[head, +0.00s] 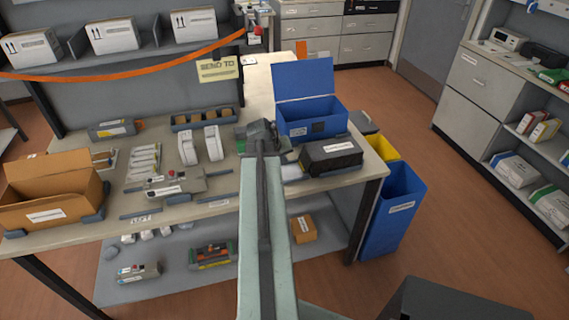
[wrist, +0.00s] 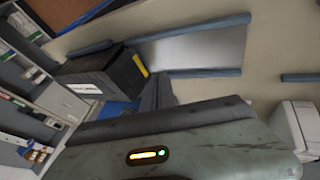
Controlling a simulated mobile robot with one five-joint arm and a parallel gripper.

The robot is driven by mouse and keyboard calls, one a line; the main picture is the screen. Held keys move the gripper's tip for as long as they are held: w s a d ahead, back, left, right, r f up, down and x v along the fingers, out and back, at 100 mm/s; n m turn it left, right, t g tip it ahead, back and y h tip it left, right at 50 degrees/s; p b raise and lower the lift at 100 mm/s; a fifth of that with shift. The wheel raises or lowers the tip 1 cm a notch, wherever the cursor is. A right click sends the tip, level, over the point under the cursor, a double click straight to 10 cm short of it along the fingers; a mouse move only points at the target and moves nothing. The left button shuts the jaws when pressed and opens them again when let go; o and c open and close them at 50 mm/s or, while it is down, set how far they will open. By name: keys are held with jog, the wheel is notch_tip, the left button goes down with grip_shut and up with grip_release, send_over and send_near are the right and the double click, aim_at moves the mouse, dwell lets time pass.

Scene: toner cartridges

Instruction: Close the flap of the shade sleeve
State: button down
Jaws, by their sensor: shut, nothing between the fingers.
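A blue box (head: 312,118) stands at the table's right part with its flap (head: 303,80) raised upright at the back. It is the likeliest shade sleeve, though no readable label confirms this. A black box with a white label (head: 330,157) lies in front of it; it also shows in the wrist view (wrist: 85,88). My gripper (head: 262,132) is just left of the blue box, apart from the flap as far as I can tell. In the wrist view my dark fingers (wrist: 157,92) are together and empty. My arm hides part of the table.
An open cardboard box (head: 50,190) stands at the left. White cartridges (head: 200,145) stand left of my gripper. A blue bin (head: 395,215) and a yellow bin (head: 383,148) are beyond the table's right edge. An orange strap (head: 130,65) hangs across the back.

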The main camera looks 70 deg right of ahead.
aim_at(304, 160)
jog(key=b+x, duration=0.3)
jog(key=x, duration=0.2)
jog(key=shift+a, duration=0.2)
jog(key=shift+s+d+f+b, duration=0.25)
jog(key=shift+s+d+f, duration=0.05)
jog(key=shift+s+d, duration=0.25)
jog(key=shift+s+d+f+b, duration=0.25)
jog(key=shift+s+d, duration=0.25)
jog(key=shift+s, duration=0.1)
jog(key=shift+s+d, duration=0.3)
jog(key=shift+s, duration=0.05)
jog(key=shift+f, duration=0.1)
